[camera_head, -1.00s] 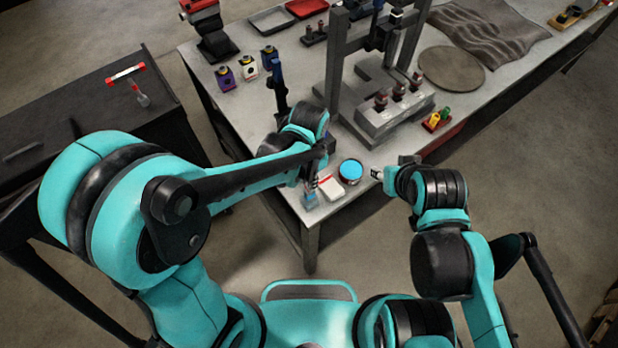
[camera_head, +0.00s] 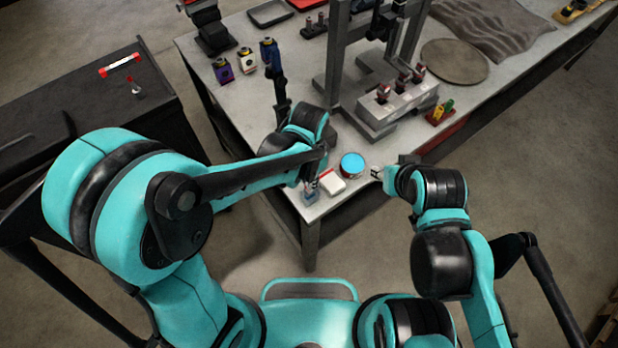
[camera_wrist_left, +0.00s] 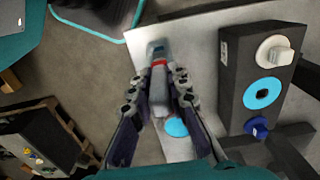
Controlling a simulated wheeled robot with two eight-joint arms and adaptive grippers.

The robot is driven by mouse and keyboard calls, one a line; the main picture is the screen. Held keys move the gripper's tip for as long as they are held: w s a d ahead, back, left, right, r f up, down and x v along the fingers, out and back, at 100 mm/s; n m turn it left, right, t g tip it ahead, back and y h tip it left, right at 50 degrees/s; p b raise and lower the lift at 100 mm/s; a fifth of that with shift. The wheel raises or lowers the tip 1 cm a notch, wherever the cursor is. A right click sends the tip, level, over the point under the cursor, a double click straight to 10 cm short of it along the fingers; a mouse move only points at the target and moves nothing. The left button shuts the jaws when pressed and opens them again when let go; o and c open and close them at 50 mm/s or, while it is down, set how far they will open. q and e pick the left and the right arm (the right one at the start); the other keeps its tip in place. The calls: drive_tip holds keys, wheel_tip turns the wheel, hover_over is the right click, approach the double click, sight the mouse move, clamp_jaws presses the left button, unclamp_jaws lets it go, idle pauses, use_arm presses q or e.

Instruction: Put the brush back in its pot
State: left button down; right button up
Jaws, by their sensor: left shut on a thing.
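My left gripper (camera_head: 312,173) is over the near corner of the bench. In the left wrist view the gripper (camera_wrist_left: 160,84) has its fingers close on both sides of a grey piece with a red band (camera_wrist_left: 158,88). I take it for the brush, but its bristles are not clear. A small pale-blue pot (camera_head: 310,195) stands right below the gripper at the bench corner, and it shows past the red band in the wrist view (camera_wrist_left: 155,49). I cannot tell whether the brush is inside it. My right gripper (camera_head: 377,173) is beside the blue-topped tin, its jaws unclear.
A grey press frame (camera_head: 335,75) and a block with several plugs (camera_head: 398,100) stand farther back. A dark cabinet (camera_head: 75,115) is at left.

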use_arm(q)
drive_tip(key=shift+f+b, duration=0.7)
drive_tip(key=shift+f, duration=0.25)
drive_tip(key=c, duration=1.4)
unclamp_jaws()
